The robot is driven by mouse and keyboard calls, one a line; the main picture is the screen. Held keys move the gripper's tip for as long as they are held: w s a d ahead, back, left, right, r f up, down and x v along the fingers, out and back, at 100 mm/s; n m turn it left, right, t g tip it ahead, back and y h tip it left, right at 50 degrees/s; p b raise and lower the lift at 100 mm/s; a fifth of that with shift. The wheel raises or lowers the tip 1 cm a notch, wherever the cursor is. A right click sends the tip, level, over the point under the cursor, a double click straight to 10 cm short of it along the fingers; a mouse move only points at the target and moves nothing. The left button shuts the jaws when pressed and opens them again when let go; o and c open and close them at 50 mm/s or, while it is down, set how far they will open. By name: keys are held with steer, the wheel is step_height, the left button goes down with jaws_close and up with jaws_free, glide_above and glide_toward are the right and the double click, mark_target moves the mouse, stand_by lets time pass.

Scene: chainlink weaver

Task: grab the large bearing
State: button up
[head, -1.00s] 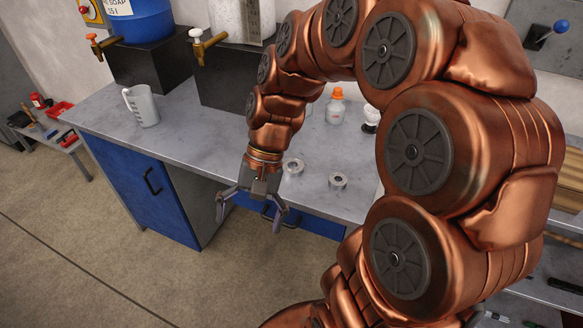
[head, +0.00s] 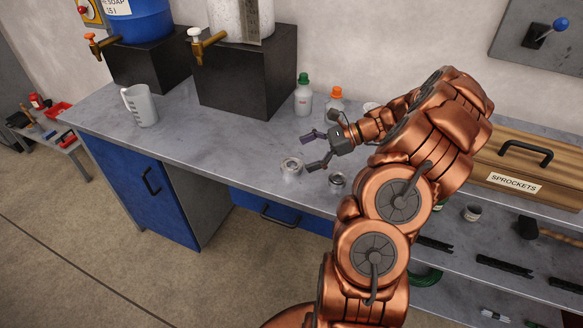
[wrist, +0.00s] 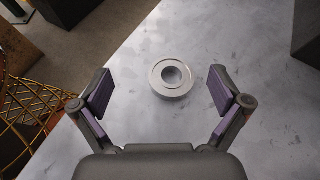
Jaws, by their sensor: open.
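A silvery ring-shaped bearing (head: 292,166) lies flat on the grey workbench. In the wrist view the same bearing (wrist: 171,77) is ahead of my gripper, centred between the two fingers and apart from both. A second ring (head: 337,181) lies to its right on the bench, partly beside my arm; it looks somewhat smaller and darker. My gripper (head: 311,151) is open and empty, just above and to the right of the first bearing, with its fingers pointing left. In the wrist view my gripper (wrist: 165,92) shows both purple finger pads spread wide.
A black box stand (head: 245,82) with a tapped container stands behind the bearings. Green-capped (head: 303,98) and orange-capped (head: 336,101) bottles stand behind my gripper. A measuring jug (head: 140,105) is at the left. A wooden sprockets box (head: 530,165) is at the right. The bench between jug and bearings is clear.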

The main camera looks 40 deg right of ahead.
mark_target(293, 164)
steer(key=d, duration=0.1)
steer(key=d+f+m+t, duration=0.1)
steer(key=d+f+m, duration=0.1)
steer(key=d, duration=0.1)
steer(key=shift+s, duration=0.3)
steer(key=shift+p+x, duration=0.35)
steer(key=shift+x, duration=0.7)
steer(key=shift+f+p+x, duration=0.15)
steer(key=shift+p+x, duration=0.35)
steer(key=shift+x, duration=0.9)
steer(key=shift+f+p+x, duration=0.15)
steer(key=shift+p+x, duration=0.3)
steer(key=shift+x, duration=0.9)
steer(key=shift+s, duration=0.15)
steer(key=c, duration=1.3)
steer(key=shift+c, duration=0.2)
